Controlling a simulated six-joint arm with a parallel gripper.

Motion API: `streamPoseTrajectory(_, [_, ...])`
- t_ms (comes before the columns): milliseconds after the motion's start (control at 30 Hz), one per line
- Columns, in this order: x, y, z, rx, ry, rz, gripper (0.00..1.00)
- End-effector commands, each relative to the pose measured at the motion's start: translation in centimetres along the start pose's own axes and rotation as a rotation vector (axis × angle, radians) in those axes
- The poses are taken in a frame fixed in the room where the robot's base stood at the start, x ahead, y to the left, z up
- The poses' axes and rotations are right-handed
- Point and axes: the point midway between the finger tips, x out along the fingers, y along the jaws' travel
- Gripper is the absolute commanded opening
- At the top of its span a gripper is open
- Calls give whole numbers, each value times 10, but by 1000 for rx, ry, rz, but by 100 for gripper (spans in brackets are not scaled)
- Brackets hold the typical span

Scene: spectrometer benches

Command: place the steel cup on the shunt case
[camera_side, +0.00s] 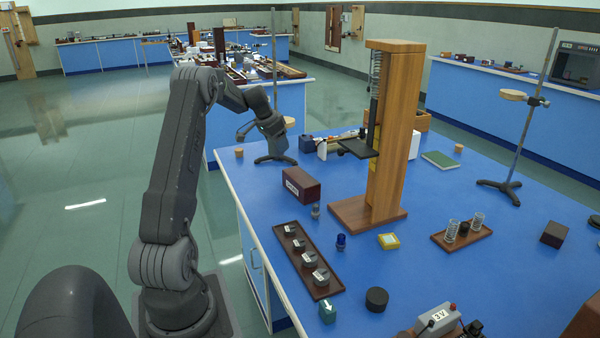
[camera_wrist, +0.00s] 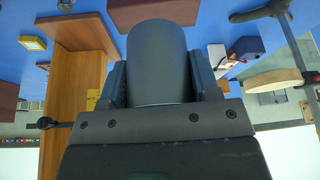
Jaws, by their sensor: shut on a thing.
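My gripper (camera_side: 270,128) is raised above the far left part of the blue bench. In the wrist view my gripper (camera_wrist: 160,72) is shut on a smooth grey cylinder, the steel cup (camera_wrist: 158,50), with one jaw on each side. I cannot make out the cup in the side view. A dark red box with a white label, which looks like the shunt case (camera_side: 305,184), sits on the bench below and to the right of my gripper. It also shows at the top of the wrist view (camera_wrist: 155,11), partly behind the cup. Its top looks bare.
A tall wooden column (camera_side: 390,140) with a black shelf (camera_side: 357,148) stands right of the case. A retort stand (camera_side: 277,158) is close behind my gripper. A tray with several weights (camera_side: 308,258) lies in front of the case. A blue box (camera_side: 307,144) stands behind it.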

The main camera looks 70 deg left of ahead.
Motion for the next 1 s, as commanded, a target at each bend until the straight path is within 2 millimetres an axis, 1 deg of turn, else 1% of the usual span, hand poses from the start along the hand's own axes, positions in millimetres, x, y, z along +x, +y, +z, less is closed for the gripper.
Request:
streamPoseTrajectory(33, [-6,-6,8,-2,1,-2,23])
streamPoseTrajectory(67, [-7,-7,11,-2,1,-1,23])
streamPoseTrajectory(167, [-2,-6,12,3,1,2,23])
streamPoseTrajectory(267, [15,3,2,6,0,5,23])
streamPoseTrajectory(500, [62,27,-30,6,1,3,23])
streamPoseTrajectory(600, [78,35,-41,5,2,2,23])
streamPoseTrajectory(700, [88,40,-48,4,2,1,23])
streamPoseTrajectory(867, [95,42,-51,3,2,0,23])
streamPoseTrajectory(1000, [110,43,-45,0,0,2,23])
